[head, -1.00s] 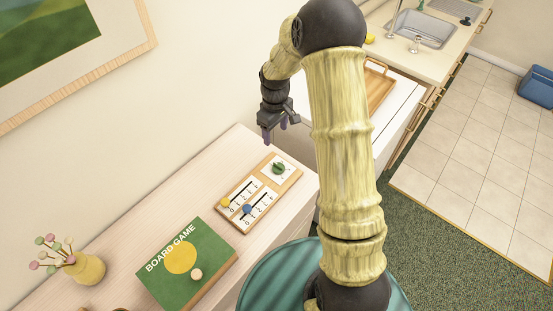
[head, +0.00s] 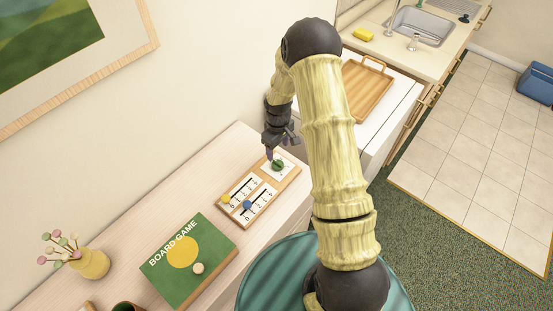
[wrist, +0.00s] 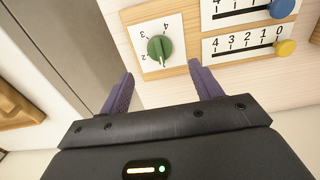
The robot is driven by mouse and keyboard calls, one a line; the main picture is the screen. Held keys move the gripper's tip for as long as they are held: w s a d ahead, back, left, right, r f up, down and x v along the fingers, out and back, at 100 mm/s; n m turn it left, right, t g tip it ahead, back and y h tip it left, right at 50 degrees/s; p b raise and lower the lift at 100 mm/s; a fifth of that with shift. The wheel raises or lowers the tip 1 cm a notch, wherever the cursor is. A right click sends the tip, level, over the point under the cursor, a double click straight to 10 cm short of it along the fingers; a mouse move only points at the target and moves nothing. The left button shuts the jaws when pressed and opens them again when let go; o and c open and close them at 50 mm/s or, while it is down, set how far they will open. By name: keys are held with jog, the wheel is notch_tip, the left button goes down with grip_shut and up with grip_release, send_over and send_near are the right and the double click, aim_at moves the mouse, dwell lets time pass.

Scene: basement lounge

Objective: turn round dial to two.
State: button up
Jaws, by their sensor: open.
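The round dial is a green knob (head: 278,165) on a white square plate at the far end of a wooden board (head: 243,225) on the pale cabinet top. In the wrist view the green dial (wrist: 159,48) shows with a ridge across it and a pale mark near its lower edge.
The board also carries a yellow slider knob (head: 225,199) and a blue slider knob (head: 247,205), close to the dial. A green board game box (head: 190,262) and a yellow vase (head: 92,264) stand nearer. A wooden tray (head: 368,92) lies on the white counter beyond.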

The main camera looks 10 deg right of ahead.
aim_at(277, 162)
notch_tip(277, 162, down, 8)
jog(key=shift+f+p, duration=0.15)
jog(key=shift+p, duration=0.9)
jog(key=c, duration=0.8)
jog(key=shift+a, duration=0.4)
jog(key=shift+c, duration=0.8)
jog(key=shift+d, duration=0.35)
jog(key=shift+a, duration=0.1)
